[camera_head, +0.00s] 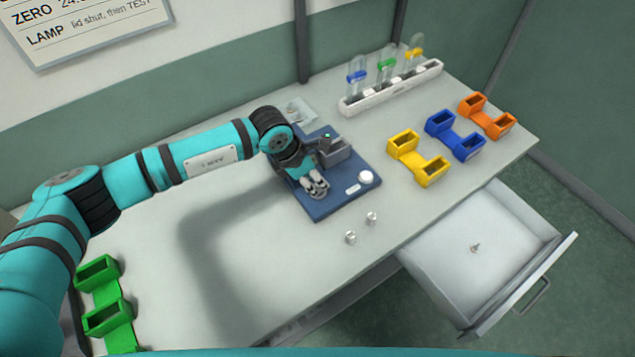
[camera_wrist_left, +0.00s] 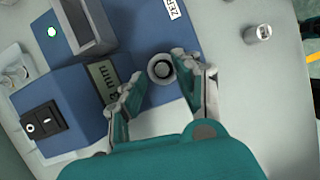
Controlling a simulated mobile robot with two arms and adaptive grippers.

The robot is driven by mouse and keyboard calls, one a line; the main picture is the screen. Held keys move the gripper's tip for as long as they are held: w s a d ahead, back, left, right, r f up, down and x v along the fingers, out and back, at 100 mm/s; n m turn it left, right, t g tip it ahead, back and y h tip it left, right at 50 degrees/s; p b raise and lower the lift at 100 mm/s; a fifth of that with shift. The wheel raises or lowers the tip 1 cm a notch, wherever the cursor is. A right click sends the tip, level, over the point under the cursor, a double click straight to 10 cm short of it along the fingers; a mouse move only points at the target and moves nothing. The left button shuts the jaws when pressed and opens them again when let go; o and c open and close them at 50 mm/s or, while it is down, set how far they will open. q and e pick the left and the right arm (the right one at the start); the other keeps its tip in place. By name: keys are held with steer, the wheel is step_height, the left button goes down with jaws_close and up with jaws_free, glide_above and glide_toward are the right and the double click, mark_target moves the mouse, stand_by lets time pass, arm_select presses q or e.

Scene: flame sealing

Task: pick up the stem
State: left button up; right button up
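No piece is plainly recognisable as the stem. A small grey part (camera_head: 475,248) lies in the open drawer, too small to make out. Two short pale metal cylinders stand on the table, a nearer one (camera_head: 350,237) and a farther one (camera_head: 372,217). My left gripper (camera_head: 318,190) is over the blue device base (camera_head: 334,207), pointing down. In the left wrist view its fingers (camera_wrist_left: 163,85) are apart, with a pale ring with a dark centre (camera_wrist_left: 161,70) showing between their tips. I cannot tell whether they touch it. My right gripper is out of view.
The blue device has a grey box (camera_head: 337,153) and a white knob (camera_head: 366,177). Yellow (camera_head: 432,172), blue (camera_head: 467,148), orange (camera_head: 499,124) and green (camera_head: 122,338) holders stand around. A white rack (camera_head: 390,92) holds tubes behind. The drawer (camera_head: 505,290) juts out in front.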

arm_select(q)
steer(key=shift+x, duration=0.95)
steer(key=shift+d, duration=0.1)
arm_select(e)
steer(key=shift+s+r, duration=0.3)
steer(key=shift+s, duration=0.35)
arm_select(q)
steer(key=shift+c, duration=0.3)
jaws_close()
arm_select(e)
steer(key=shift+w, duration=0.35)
arm_select(q)
steer(key=shift+r, duration=0.1)
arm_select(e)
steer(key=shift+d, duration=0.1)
